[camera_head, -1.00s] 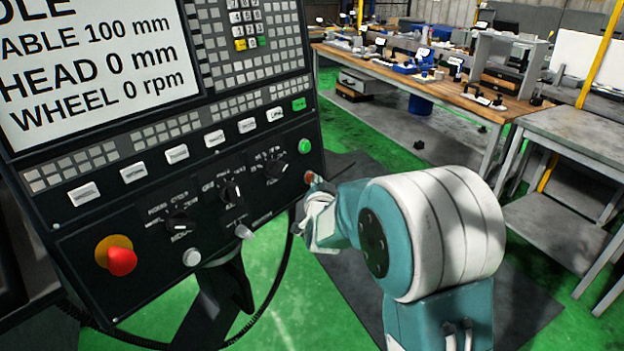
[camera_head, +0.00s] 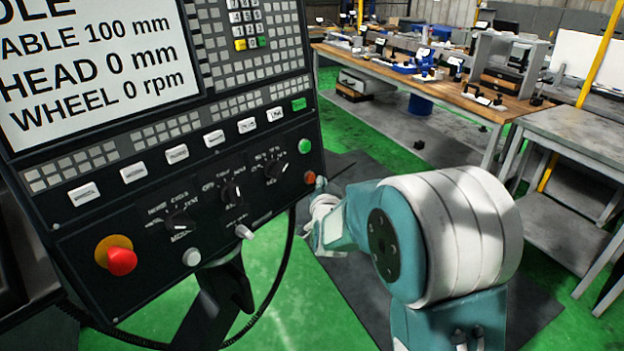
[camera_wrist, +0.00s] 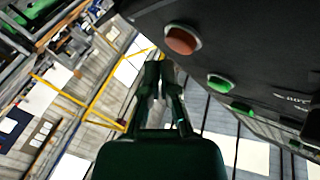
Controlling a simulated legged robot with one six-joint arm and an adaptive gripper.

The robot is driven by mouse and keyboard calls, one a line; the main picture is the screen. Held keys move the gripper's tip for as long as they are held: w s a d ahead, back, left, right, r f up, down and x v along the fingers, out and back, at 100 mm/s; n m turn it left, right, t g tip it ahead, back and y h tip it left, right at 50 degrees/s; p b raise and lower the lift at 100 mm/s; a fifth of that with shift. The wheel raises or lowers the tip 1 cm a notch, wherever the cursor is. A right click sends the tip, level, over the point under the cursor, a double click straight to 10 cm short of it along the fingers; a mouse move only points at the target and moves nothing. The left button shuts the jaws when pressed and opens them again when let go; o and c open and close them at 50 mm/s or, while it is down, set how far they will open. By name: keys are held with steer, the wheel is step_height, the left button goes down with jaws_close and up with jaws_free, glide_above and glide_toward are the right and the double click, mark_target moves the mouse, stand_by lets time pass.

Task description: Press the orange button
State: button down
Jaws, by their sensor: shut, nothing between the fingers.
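The orange button (camera_head: 310,177) is a small round button at the right edge of the black control panel, below a green button (camera_head: 305,146). In the wrist view the orange button (camera_wrist: 181,40) shows at the top, right of and above the fingertips. My gripper (camera_wrist: 159,72) is shut and empty, its dark fingers pointing up in the wrist view, apart from the button. In the head view my wrist lies just right of and below the orange button; the fingertips cannot be made out clearly there.
A red emergency knob (camera_head: 121,260) on an orange base is at the panel's lower left. Rotary switches (camera_head: 232,193) and a row of white keys fill the panel. A workbench (camera_head: 460,95) stands behind. The green floor between is open.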

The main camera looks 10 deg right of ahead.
steer(key=s+d, duration=0.1)
steer(key=s, duration=0.1)
steer(key=s+d+r, duration=0.1)
steer(key=d, duration=0.1)
steer(key=shift+s+d, duration=0.1)
steer(key=shift+s, duration=0.3)
stand_by(0.4)
steer(key=s+a+r+n+g+y, duration=0.1)
steer(key=s+n+g, duration=0.6)
steer(key=s, duration=2.7)
steer(key=r+g, duration=0.1)
steer(key=g, duration=0.4)
steer(key=shift+s+n+y, duration=0.3)
steer(key=shift+a, duration=0.1)
